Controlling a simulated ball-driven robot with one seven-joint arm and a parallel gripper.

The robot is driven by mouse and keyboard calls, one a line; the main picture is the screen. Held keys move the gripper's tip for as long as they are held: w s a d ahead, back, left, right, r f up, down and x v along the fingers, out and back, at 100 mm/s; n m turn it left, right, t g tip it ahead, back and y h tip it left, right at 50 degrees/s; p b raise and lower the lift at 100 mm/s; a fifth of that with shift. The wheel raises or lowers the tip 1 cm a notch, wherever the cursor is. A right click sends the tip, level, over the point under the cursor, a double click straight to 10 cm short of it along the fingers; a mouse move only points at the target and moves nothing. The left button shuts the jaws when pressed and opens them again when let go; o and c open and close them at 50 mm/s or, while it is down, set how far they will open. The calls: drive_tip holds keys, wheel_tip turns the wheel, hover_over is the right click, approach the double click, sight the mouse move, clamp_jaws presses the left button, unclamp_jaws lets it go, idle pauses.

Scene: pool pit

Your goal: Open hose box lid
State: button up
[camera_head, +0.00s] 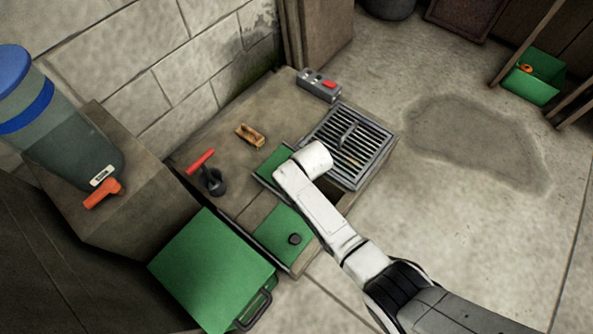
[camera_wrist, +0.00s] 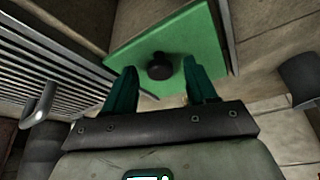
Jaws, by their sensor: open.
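A green panel with a round black knob (camera_head: 293,239) lies on the stone ledge in the head view. A second green panel (camera_head: 272,163) lies beyond it, partly behind my arm. A large green lid-like surface (camera_head: 205,265) with a dark handle (camera_head: 254,311) is at lower left; I cannot tell which is the hose box lid. In the wrist view, a green panel (camera_wrist: 205,35) with a black knob (camera_wrist: 159,66) lies ahead. My gripper (camera_wrist: 161,77) is open, its green fingers apart on either side of the knob in the picture. Contact is unclear. The fingers are hidden in the head view.
A metal grate (camera_head: 347,143) lies right of my arm. A red-handled valve (camera_head: 209,172), an orange-brown piece (camera_head: 250,135) and a grey box with a red button (camera_head: 319,85) stand on the ledge. A tank (camera_head: 62,125) stands left. The floor at right is mostly clear.

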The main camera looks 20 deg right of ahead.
drive_tip(key=p+v, duration=0.6)
drive_tip(key=v, duration=0.5)
drive_tip(key=shift+s+d+f, duration=0.1)
drive_tip(key=shift+s, duration=0.05)
idle(0.3)
